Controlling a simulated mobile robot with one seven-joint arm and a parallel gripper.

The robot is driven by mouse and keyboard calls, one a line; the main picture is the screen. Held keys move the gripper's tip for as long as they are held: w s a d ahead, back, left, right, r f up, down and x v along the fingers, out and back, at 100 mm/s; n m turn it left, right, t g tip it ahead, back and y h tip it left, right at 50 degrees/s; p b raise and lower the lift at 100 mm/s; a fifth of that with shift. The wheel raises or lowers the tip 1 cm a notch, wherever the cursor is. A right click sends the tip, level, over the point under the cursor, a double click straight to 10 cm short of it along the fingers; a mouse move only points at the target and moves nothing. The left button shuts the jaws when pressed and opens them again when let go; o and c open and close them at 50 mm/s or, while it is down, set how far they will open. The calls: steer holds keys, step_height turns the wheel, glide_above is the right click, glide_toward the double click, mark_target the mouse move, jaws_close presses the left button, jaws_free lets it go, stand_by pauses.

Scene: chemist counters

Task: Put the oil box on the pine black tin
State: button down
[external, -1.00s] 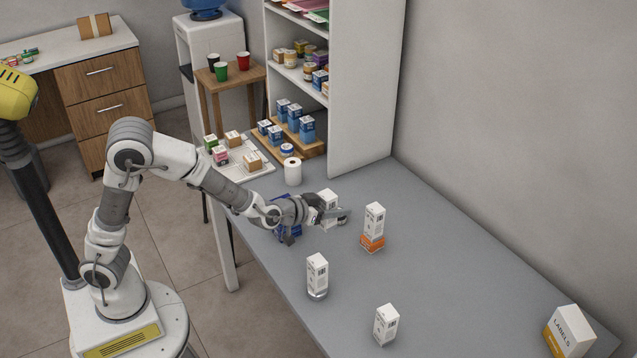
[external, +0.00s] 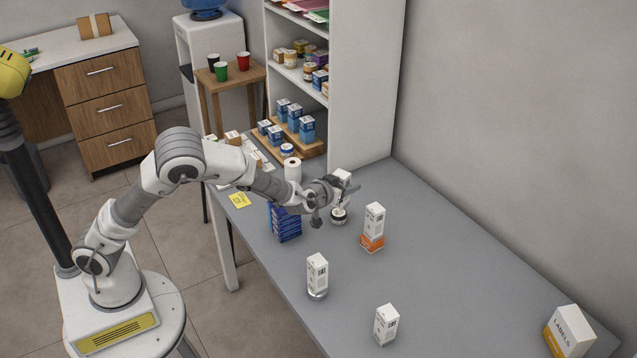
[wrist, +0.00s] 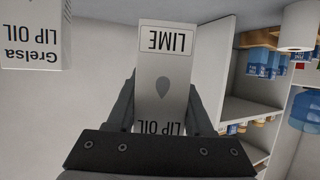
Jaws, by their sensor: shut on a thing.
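My gripper (external: 342,188) is shut on a white oil box (external: 342,176) in the external view. In the wrist view the oil box (wrist: 163,75) sits between my fingers, with LIME and LIP OIL printed upside down in the picture. A small round tin with dark and white bands (external: 338,215) stands on the counter just below my gripper. I cannot read its label, so I cannot tell if it is the pine black tin. The held box's lower end is hidden by my gripper, and I cannot tell the gap to the tin.
A white box on an orange one (external: 373,228) stands close to the right. A blue stack (external: 285,222) is left. Another white box (external: 317,270) stands on a round tin in front; one (external: 386,325) stands nearer. The shelf unit (external: 365,90) rises behind.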

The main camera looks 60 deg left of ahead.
steer(key=shift+w+a+f+b, duration=0.45)
steer(key=shift+a+f, duration=0.2)
steer(key=shift+f, duration=0.45)
steer(key=shift+w+a+f+b, duration=0.4)
steer(key=shift+a+f, duration=0.25)
steer(key=shift+f, duration=0.5)
steer(key=shift+w+a+f+b, duration=0.4)
steer(key=shift+a+f, duration=0.25)
steer(key=shift+f, duration=0.45)
steer(key=shift+f, duration=0.15)
steer(key=shift+c, duration=1.4)
jaws_free()
